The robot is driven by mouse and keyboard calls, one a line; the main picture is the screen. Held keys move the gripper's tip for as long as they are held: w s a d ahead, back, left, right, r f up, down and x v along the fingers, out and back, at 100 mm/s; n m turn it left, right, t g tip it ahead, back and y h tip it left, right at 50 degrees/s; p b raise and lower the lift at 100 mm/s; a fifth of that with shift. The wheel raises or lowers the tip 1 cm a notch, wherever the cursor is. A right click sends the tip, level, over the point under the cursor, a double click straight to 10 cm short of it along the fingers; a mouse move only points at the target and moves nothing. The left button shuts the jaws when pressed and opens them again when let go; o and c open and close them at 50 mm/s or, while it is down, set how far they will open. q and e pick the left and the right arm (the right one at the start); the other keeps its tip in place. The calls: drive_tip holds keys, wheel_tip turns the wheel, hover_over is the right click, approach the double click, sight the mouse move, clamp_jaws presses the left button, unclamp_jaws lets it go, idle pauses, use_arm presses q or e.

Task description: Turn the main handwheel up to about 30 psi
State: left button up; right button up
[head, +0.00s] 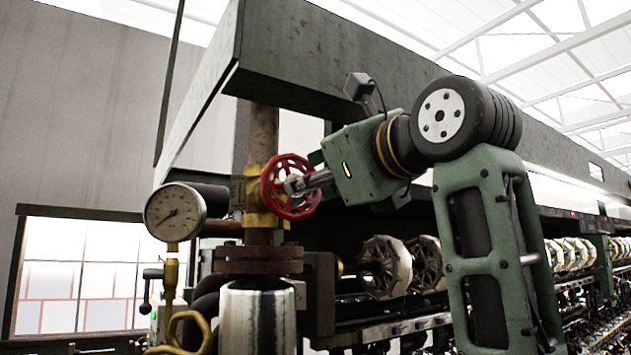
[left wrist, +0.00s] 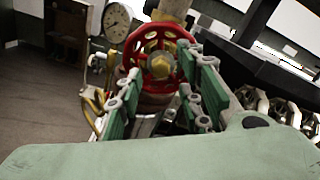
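The red handwheel (head: 288,164) is mounted on a brass valve on the vertical pipe. In the left wrist view the handwheel (left wrist: 184,50) faces me with its brass hub in the middle. My left gripper (head: 296,185) is at the wheel's face in the head view. In the left wrist view the green fingers of my left gripper (left wrist: 170,103) stand wide apart, one toward each side of the wheel; firm contact cannot be told. A round pressure gauge (head: 175,212) stands left of the wheel, its needle pointing to the lower left; its numbers are too small to read. My right gripper is not in view.
A rusty flange (head: 262,261) and a shiny metal cylinder (head: 257,315) sit below the valve. A dark green beam (head: 330,60) runs overhead, close above my arm. Several pale reels (head: 387,267) line the machine at right. A yellow pipe (head: 185,330) bends below the gauge.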

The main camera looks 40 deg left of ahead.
use_arm(q)
drive_tip(key=shift+w+a+m, duration=0.25)
drive_tip(key=shift+a+m, duration=0.45)
drive_tip(key=shift+m, duration=0.65)
drive_tip(key=shift+w+a+m, duration=0.25)
drive_tip(key=shift+a+m, duration=0.45)
drive_tip(key=shift+m, duration=0.65)
drive_tip(key=shift+s, duration=0.15)
drive_tip(key=c, duration=0.7)
drive_tip(key=shift+s+r, duration=0.1)
drive_tip(key=shift+s, duration=0.05)
clamp_jaws()
drive_tip(key=shift+s+a, duration=0.2)
drive_tip(key=shift+s, duration=0.05)
